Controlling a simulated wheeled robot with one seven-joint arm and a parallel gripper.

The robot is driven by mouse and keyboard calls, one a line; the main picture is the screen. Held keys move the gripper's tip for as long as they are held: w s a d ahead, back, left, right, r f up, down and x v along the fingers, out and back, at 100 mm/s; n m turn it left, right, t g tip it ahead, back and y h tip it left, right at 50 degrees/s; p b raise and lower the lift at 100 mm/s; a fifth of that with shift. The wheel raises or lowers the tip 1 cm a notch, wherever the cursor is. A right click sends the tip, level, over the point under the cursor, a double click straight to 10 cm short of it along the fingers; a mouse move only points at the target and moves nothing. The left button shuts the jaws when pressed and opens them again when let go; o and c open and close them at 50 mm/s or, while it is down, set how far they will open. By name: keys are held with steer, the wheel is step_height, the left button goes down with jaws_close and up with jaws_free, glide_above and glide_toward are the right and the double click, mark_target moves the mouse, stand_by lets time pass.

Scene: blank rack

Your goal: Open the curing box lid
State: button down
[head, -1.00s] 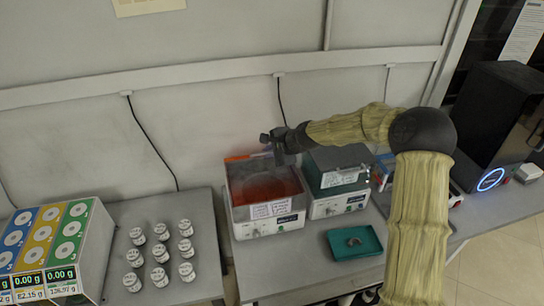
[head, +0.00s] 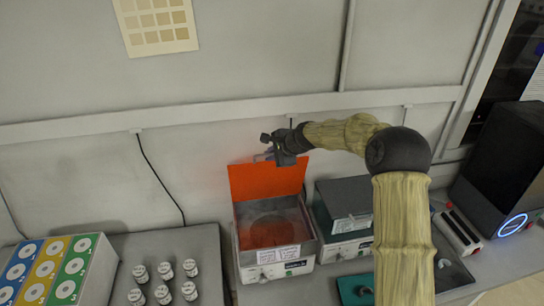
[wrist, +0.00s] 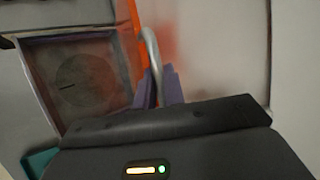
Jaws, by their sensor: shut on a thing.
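The curing box (head: 272,262) is a white case on the right-hand table, with its orange lid (head: 268,183) raised roughly upright along the back edge. The box interior, with a round plate, is open to view from above. My gripper (head: 268,150) is at the lid's top edge, shut on the pale curved lid handle (wrist: 152,48). In the wrist view my two purple-grey fingers (wrist: 158,90) close around the handle, beside the lid's orange edge (wrist: 132,30). The box interior (wrist: 85,82) shows at the left of that view.
A second box with a dark lid (head: 343,197) stands close to the right. A teal tray (head: 354,289) lies in front of it, partly behind my arm. Several white jars (head: 164,294) stand on the left table. The wall (head: 200,170) is close behind the lid.

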stand_by(0.3)
steer(key=c, duration=1.5)
jaws_free()
steer(key=shift+f, duration=0.1)
steer(key=shift+d, duration=0.25)
steer(key=shift+f, duration=0.1)
steer(key=shift+s, duration=0.15)
steer(key=b+v, duration=0.6)
steer(key=v, duration=1.1)
steer(key=shift+r, duration=0.5)
steer(key=shift+f, duration=0.1)
